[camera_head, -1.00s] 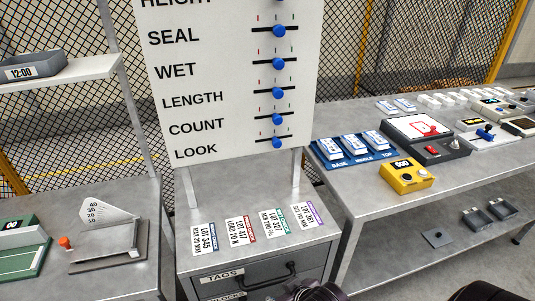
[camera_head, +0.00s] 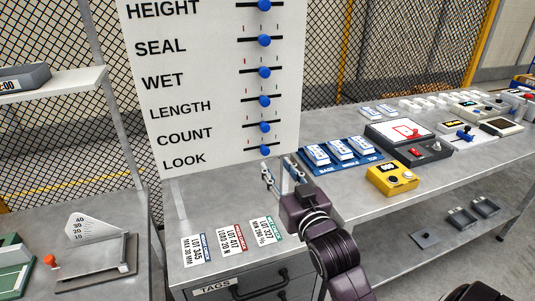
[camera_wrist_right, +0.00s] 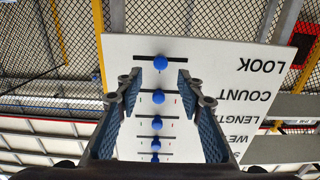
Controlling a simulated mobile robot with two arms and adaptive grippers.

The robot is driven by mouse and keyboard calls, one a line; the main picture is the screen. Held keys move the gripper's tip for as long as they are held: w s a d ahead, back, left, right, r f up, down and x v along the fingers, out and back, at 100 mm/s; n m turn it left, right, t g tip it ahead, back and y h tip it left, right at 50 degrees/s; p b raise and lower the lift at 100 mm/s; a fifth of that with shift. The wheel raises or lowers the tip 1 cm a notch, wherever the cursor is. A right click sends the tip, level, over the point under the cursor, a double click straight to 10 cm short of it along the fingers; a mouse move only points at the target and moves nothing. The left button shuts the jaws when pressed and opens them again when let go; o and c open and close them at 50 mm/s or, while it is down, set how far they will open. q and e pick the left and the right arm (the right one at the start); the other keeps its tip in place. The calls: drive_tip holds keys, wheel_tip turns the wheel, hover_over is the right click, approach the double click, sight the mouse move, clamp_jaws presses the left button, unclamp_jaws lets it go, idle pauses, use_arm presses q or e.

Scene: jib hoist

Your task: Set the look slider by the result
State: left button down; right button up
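The white board (camera_head: 215,100) carries labelled rows with blue slider knobs on black tracks. The LOOK knob (camera_head: 265,149) is the lowest, near the middle of its track, below the COUNT knob (camera_head: 265,127). In the right wrist view the board appears upside down, with the LOOK knob (camera_wrist_right: 160,62) at the top. My right gripper (camera_head: 282,172) is open and empty, just below the LOOK row. In the wrist view its fingers (camera_wrist_right: 158,88) stand apart on either side of the column of knobs; contact with the LOOK knob is not visible. My left gripper is out of view.
Lot cards (camera_head: 232,238) lie on the cabinet below the board; my right arm hides part of that top. A blue tray (camera_head: 312,164) of labelled blocks and a yellow meter (camera_head: 392,179) stand on the right bench. A gauge (camera_head: 90,232) stands at left.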

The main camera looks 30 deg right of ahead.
sight(266, 152)
drive_tip(key=p+x, duration=0.1)
drive_tip(key=x, duration=0.6)
drive_tip(key=shift+w+r, duration=0.1)
drive_tip(key=shift+w, duration=0.15)
clamp_jaws()
